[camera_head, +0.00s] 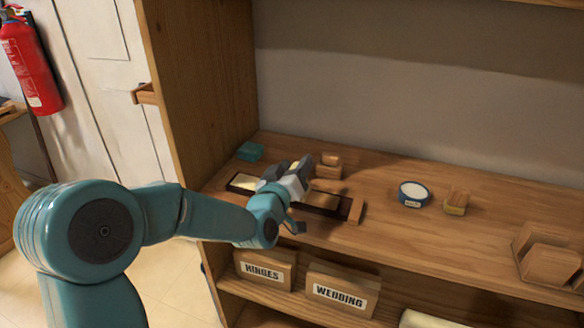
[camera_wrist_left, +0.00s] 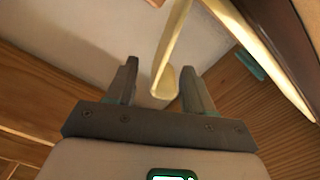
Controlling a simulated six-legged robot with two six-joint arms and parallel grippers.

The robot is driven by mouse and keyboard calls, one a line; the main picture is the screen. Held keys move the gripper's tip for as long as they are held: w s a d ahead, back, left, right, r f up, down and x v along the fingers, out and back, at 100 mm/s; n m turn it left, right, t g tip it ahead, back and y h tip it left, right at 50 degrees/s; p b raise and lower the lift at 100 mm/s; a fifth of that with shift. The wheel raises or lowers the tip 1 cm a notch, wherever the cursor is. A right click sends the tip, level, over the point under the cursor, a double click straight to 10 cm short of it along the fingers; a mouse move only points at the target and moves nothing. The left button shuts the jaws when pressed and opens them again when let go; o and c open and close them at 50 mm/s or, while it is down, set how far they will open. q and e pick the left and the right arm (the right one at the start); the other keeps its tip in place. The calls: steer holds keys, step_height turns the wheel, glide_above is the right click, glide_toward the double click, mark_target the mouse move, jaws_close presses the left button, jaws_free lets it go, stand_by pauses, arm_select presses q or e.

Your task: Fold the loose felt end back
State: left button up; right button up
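A dark, narrow strip-shaped base (camera_head: 322,201) lies on the wooden shelf, with a pale cream felt surface (camera_head: 243,182) showing at its left end. My left gripper (camera_head: 292,178) is over the middle of it and hides part of it. In the left wrist view, the cream felt (camera_wrist_left: 262,50) runs along the dark base (camera_wrist_left: 282,22), and a loose cream end (camera_wrist_left: 172,50) hangs off it. The tip of that end lies between the two fingers of my left gripper (camera_wrist_left: 160,88), nearer the right one. The fingers are apart; contact cannot be told. My right gripper is not in view.
A teal block (camera_head: 250,151) is at the back left and small wooden blocks (camera_head: 329,166) stand behind the base. A blue-rimmed round tin (camera_head: 413,193) and a yellow-bottomed block (camera_head: 456,202) are to the right. Labelled boxes (camera_head: 264,270) sit below. The shelf's middle front is clear.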

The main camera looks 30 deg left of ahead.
arm_select(q)
steer(key=shift+a, duration=0.1)
steer(key=b+v, duration=0.7)
steer(key=v, duration=0.9)
steer(key=shift+s, duration=0.15)
